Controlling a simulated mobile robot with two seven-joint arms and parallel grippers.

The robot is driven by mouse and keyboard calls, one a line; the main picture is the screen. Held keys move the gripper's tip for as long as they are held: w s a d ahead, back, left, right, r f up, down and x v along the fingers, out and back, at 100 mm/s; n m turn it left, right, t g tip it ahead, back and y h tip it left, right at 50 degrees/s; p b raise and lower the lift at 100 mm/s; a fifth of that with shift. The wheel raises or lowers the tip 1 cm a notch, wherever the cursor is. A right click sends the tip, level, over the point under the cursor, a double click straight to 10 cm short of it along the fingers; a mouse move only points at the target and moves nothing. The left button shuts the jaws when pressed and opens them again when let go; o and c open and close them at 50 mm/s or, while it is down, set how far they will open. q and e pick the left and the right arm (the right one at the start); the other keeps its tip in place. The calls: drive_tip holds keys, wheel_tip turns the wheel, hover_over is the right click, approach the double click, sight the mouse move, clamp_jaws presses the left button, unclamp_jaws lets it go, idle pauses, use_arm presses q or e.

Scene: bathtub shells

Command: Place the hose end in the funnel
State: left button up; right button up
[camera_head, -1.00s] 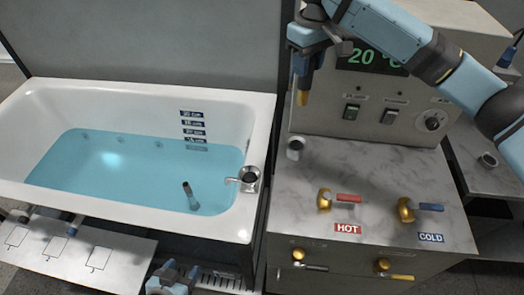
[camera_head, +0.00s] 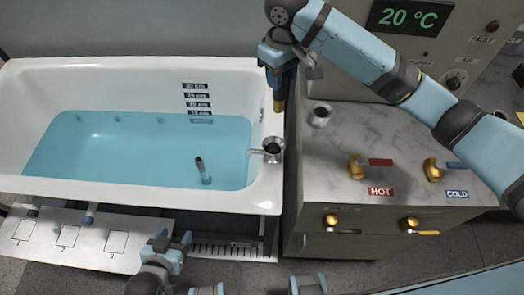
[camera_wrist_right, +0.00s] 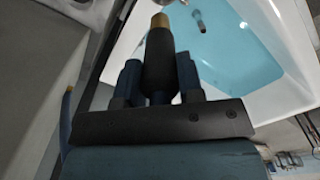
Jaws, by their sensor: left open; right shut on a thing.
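My right gripper (camera_head: 280,75) is shut on the dark hose end, whose brass tip (camera_head: 279,105) points down. It is above the tub's right rim, near the back corner. In the right wrist view the dark hose end (camera_wrist_right: 159,65) sits between the fingers, with its brass tip past them. What looks like the funnel (camera_head: 272,149), a dark round mouth with a silver spout, sits on the tub's right rim. The brass tip appears behind it and apart from it. My left gripper (camera_head: 171,247) is open and empty below the tub's front edge.
The white bathtub (camera_head: 150,196) holds blue water, with a dark tube (camera_head: 202,170) in it. A marble counter (camera_head: 335,150) on the right carries a small round cup-like fitting (camera_head: 320,115), plus the hot valve (camera_head: 356,168) and cold valve (camera_head: 432,170). A control panel stands behind.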

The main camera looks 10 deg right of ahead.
sight(277, 98)
drive_tip(key=shift+s+a+f, duration=0.15)
drive_tip(key=shift+a+f, duration=0.2)
drive_tip(key=shift+f, duration=0.05)
use_arm(q)
drive_tip(key=shift+w+a+r, duration=0.1)
drive_tip(key=shift+a+r, duration=0.15)
drive_tip(key=shift+a, duration=0.1)
use_arm(e)
wheel_tip(277, 98, down, 20)
use_arm(q)
drive_tip(key=shift+p, duration=0.35)
use_arm(e)
drive_tip(key=o, duration=1)
wheel_tip(277, 98, up, 12)
drive_tip(key=shift+r, duration=0.1)
use_arm(q)
drive_tip(key=shift+f, duration=0.1)
